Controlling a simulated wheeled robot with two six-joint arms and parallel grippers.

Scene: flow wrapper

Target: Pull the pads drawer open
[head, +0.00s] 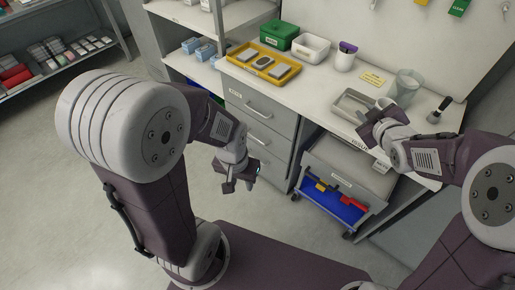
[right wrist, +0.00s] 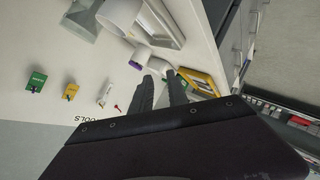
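The grey drawer unit stands under the counter, its drawers stacked and closed. The top drawer (head: 246,104) has a bar handle (head: 259,111) and a small label too small to read; another drawer (head: 257,136) with a handle is below it. I cannot tell which is the pads drawer. My left gripper (head: 239,185) is in front of the unit, low and apart from it, fingers apart and empty. My right gripper (head: 371,124) is over the counter by a metal tray (head: 351,104); the right wrist view shows its fingers (right wrist: 163,92) apart with nothing between them.
On the counter (head: 322,82) are a yellow tray (head: 291,77), a green box (head: 279,42), a white bin (head: 310,54) and a clear beaker (head: 405,86). A cart with a blue tray (head: 330,200) stands right of the drawers. Floor left of the drawers is clear.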

